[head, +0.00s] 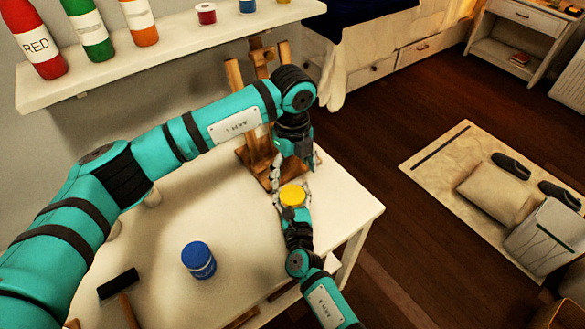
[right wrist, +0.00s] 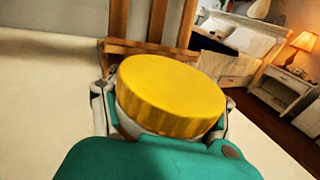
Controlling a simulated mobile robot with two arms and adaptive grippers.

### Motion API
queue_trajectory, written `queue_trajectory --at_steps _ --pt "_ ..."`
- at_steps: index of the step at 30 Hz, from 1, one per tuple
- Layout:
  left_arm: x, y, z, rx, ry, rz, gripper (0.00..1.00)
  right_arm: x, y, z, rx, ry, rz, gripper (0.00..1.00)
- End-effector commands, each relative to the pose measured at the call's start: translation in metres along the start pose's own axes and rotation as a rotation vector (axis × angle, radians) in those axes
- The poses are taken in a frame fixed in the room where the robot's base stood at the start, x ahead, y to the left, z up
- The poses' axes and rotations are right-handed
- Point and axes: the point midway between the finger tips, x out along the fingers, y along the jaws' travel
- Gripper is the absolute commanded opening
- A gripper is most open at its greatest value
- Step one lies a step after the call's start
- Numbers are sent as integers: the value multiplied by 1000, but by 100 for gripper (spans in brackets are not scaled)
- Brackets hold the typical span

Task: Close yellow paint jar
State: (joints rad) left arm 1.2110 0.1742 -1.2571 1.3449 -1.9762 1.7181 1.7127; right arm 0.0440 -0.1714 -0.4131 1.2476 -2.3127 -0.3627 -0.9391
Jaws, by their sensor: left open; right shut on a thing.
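The yellow paint jar shows in the head view as a round yellow lid (head: 292,195) near the table's right side. My left gripper (head: 296,167) is open, pointing down just behind and above the lid in the head view. Its fingertips are partly unclear.
A blue paint jar (head: 198,260) stands on the white table (head: 235,225). A wooden easel (head: 258,150) stands close behind my grippers. A shelf (head: 170,50) with paint bottles hangs above my left arm.

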Motion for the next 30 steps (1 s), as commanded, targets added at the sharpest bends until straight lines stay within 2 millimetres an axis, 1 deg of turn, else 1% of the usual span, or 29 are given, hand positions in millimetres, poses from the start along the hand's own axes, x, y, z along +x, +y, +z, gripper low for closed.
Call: queue_trajectory --at_steps 9,12,15,19,26,27,30 --pt "48 1 -1 -1 2 4 77 0 0 0 0 1 0 0" --pt "61 1 -1 -1 3 3 77 0 0 0 0 1 0 0" --pt "70 0 0 0 1 2 77 0 0 0 0 1 0 0" --pt "75 0 0 1 0 1 77 0 0 0 0 1 0 0" --pt "75 0 0 1 0 1 77 0 0 0 0 1 0 0" --pt "75 0 0 1 0 1 76 0 0 0 0 1 0 0" --pt "75 0 0 1 0 1 63 0 0 0 0 1 0 0"
